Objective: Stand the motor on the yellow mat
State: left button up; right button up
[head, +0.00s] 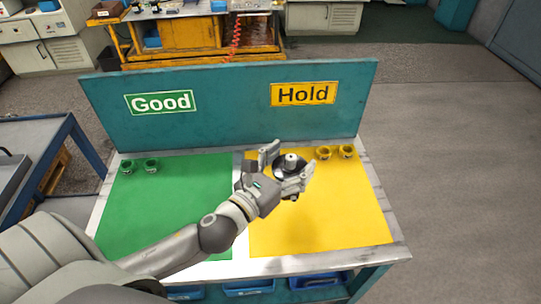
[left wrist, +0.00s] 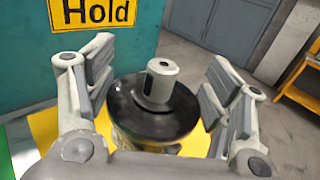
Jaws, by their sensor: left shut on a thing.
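The motor (head: 292,164) has a wide black disc flange and a short grey cylinder on top. My left gripper (head: 286,166) is shut on it, with one finger on either side. In the left wrist view the motor (left wrist: 150,110) looks about upright between the fingers, and its lower body is mostly hidden below the flange. The motor appears over the far left part of the yellow mat (head: 335,210); I cannot tell whether its base touches the mat. My right gripper is not in view.
Two small yellow cups (head: 323,153) stand at the mat's back edge, right of the motor. Two green cups (head: 151,165) stand on the green mat (head: 150,205). A teal back panel (head: 225,110) with Good and Hold signs rises behind. The front of the yellow mat is clear.

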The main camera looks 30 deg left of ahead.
pick_arm(q)
jog(key=w+d+f+b, duration=0.2)
jog(key=w+d+f, duration=0.1)
jog(key=f, duration=0.5)
jog(key=shift+w+d+f, duration=0.25)
jog(key=shift+d, duration=0.2)
jog(key=shift+f+b, duration=0.1)
jog(key=shift+b, duration=0.2)
jog(key=o, duration=1.6)
jog(key=shift+s+f, duration=0.1)
jog(key=shift+f, duration=0.25)
jog(key=o, duration=0.5)
jog(key=shift+r, duration=0.1)
